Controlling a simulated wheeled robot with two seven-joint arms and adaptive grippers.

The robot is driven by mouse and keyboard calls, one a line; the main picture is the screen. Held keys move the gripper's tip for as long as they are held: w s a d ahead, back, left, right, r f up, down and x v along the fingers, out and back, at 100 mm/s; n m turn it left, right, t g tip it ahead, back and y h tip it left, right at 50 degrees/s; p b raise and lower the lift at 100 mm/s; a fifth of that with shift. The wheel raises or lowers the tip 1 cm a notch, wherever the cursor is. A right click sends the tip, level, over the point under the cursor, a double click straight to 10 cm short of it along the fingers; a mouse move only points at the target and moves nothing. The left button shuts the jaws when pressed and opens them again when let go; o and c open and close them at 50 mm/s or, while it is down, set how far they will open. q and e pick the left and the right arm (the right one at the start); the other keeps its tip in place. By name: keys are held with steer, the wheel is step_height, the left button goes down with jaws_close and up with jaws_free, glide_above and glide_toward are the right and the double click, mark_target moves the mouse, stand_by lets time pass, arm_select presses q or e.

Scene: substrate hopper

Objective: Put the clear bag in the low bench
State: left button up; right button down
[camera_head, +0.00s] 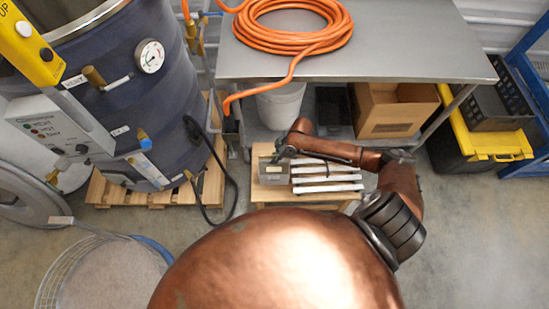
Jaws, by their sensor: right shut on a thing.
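The low bench (268,194) is a small pale wooden bench in front of the metal table. A greyish, see-through bag-like thing with a small label, which seems to be the clear bag (272,172), is at the bench's left end. My right gripper (281,157) is small in the view, just above and against the bag's upper edge, and is shut on it. I cannot tell whether the bag rests on the bench top or hangs just above it. My left gripper is not in view.
Several white slats (327,187) lie on the bench right of the bag. A metal table (380,60) with a coiled orange hose (295,40) stands behind. A cardboard box (392,110) sits on its lower shelf. A large dark vessel (120,90) on a pallet is left.

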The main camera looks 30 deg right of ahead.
steer(key=c, duration=2.4)
jaws_free()
steer(key=o, duration=0.4)
steer(key=shift+c, duration=0.2)
steer(key=shift+r, duration=0.1)
steer(key=p+v, duration=0.2)
steer(key=v, duration=0.9)
steer(key=shift+s+d+r, duration=0.1)
steer(key=shift+r, duration=0.4)
steer(key=shift+f, duration=0.1)
